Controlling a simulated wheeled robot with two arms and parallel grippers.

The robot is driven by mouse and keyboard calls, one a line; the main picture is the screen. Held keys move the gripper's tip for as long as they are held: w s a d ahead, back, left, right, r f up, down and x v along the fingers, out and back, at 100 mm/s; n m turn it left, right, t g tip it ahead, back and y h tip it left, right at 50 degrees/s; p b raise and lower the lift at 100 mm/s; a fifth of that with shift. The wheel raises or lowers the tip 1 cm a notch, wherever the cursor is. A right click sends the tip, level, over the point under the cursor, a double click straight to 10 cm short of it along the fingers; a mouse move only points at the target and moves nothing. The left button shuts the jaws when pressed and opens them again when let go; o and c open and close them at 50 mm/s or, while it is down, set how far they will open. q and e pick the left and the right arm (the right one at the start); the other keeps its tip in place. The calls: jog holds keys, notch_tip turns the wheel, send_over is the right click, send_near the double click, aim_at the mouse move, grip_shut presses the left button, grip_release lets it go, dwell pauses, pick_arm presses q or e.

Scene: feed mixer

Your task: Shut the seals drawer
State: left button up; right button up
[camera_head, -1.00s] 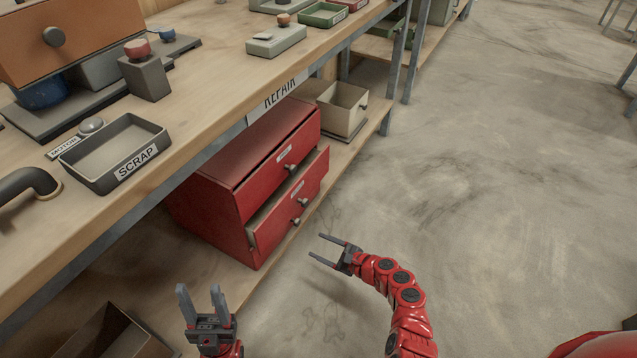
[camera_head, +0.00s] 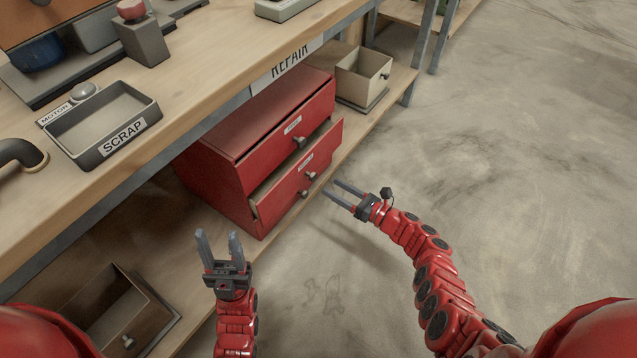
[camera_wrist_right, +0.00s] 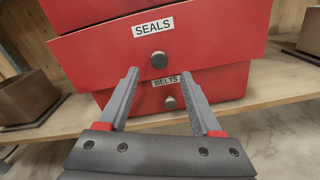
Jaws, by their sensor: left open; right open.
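The seals drawer (camera_head: 325,150) is the middle drawer of a red cabinet (camera_head: 225,175) on the lower shelf. It is pulled out a little, with a dark gap behind its front. In the right wrist view its red front (camera_wrist_right: 215,42) carries the SEALS label and a round knob. My right gripper (camera_head: 329,188) is open and empty, its fingers pointing at the cabinet, just in front of the drawer. In the wrist view the fingertips (camera_wrist_right: 160,78) lie around and below the knob; contact cannot be told. My left gripper (camera_head: 218,236) is open, empty and upright, left of the cabinet front.
The belts drawer (camera_wrist_right: 205,85) sits below, set back. A beige bin (camera_head: 362,75) stands beyond the cabinet, and an open brown box (camera_head: 115,315) lies to the left. The workbench top (camera_head: 195,85) overhangs the cabinet. The floor (camera_head: 500,190) at right is clear.

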aim_at(315, 178)
jog(key=b+x, duration=0.2)
jog(key=x, duration=0.4)
jog(key=shift+f, duration=0.1)
jog(key=shift+w+a, duration=0.15)
jog(key=shift+a, duration=0.1)
grip_shut()
dwell(1.0)
